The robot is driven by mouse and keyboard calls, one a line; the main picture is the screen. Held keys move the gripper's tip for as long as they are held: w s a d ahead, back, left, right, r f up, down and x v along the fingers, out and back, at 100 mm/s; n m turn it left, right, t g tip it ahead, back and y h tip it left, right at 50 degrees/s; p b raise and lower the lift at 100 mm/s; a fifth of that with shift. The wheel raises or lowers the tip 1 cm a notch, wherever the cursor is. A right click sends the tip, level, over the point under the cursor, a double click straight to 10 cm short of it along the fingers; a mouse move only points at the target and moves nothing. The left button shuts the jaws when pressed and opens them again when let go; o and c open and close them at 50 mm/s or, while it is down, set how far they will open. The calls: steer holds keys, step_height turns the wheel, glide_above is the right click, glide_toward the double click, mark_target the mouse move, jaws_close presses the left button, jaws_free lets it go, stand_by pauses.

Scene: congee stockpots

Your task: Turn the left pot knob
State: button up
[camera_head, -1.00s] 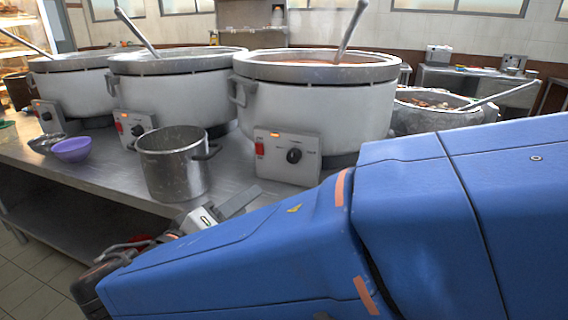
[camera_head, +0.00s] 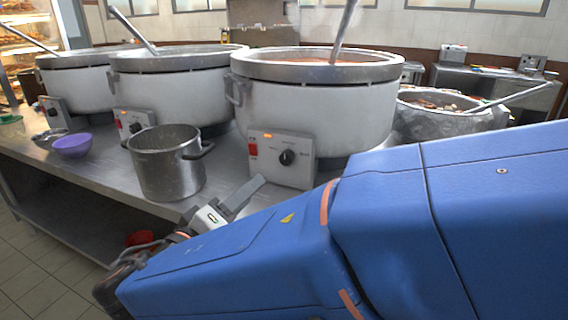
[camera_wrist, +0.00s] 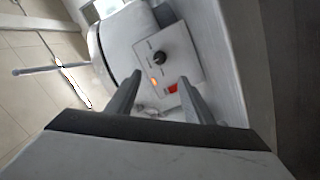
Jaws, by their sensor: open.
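Three white pots with steel rims stand in a row on the steel counter in the head view. The left pot (camera_head: 75,88) is farthest away, with a small control box (camera_head: 55,111) on its front; its knob is too small to make out clearly. In the wrist view a white pot (camera_wrist: 126,42) has a panel (camera_wrist: 182,57) with a black knob (camera_wrist: 159,58), an orange light and a red switch; I cannot tell which pot it is. My gripper (camera_wrist: 158,79) is open, its two fingers apart and pointing toward this panel. Nothing is between the fingertips, and the knob lies beyond them.
The middle pot (camera_head: 180,85) and the large right pot (camera_head: 310,105) have similar control boxes. A steel saucepan (camera_head: 168,170) stands near the counter's front edge, with a purple bowl (camera_head: 73,145) left of it. A bagged pot (camera_head: 440,110) stands at right. Open floor lies in front.

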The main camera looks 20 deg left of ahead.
mark_target(285, 161)
steer(key=w, duration=0.5)
steer(key=w+d, duration=0.1)
steer(key=w, duration=0.4)
steer(key=w+d, duration=0.1)
steer(key=w, duration=0.4)
steer(key=shift+d, duration=0.2)
steer(key=c, duration=1)
steer(key=shift+c, duration=0.2)
steer(key=shift+n, duration=0.3)
steer(key=n, duration=0.6)
steer(key=shift+f+n+t, duration=0.1)
steer(key=shift+n+t, duration=0.2)
steer(key=n, duration=0.7)
steer(key=shift+d+y, duration=0.1)
steer(key=shift+y, duration=0.3)
steer(key=shift+n, duration=0.3)
